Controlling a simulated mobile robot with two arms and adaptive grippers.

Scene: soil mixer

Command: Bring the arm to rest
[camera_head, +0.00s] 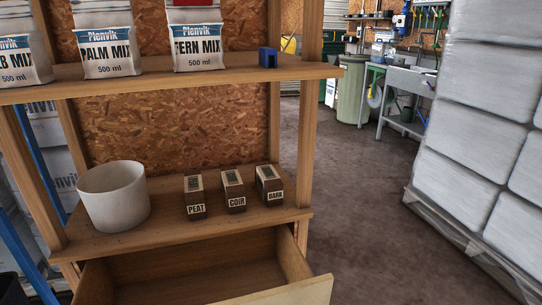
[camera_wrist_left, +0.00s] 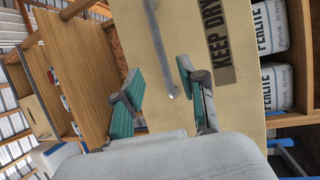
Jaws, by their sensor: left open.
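My left gripper (camera_wrist_left: 159,78) shows in the left wrist view with its two teal-padded fingers apart. It is over a tan panel (camera_wrist_left: 225,105) marked KEEP DRY. A thin grey bar (camera_wrist_left: 156,45) on the panel runs down the picture toward the space between the fingers. I cannot tell whether the fingers touch the bar or the panel; nothing appears clamped. Neither gripper can be made out in the head view, and my right gripper is in no view.
A wooden shelf unit (camera_head: 180,75) holds Plenvik bags (camera_head: 105,50), a white pot (camera_head: 114,195) and PEAT, COIR and BARK boxes (camera_head: 234,190). Its empty drawer (camera_head: 290,292) stands open. Wrapped pallet goods (camera_head: 485,85) stand right. The floor (camera_head: 370,220) between is clear. PERLITE bags (camera_wrist_left: 275,88) sit beside the panel.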

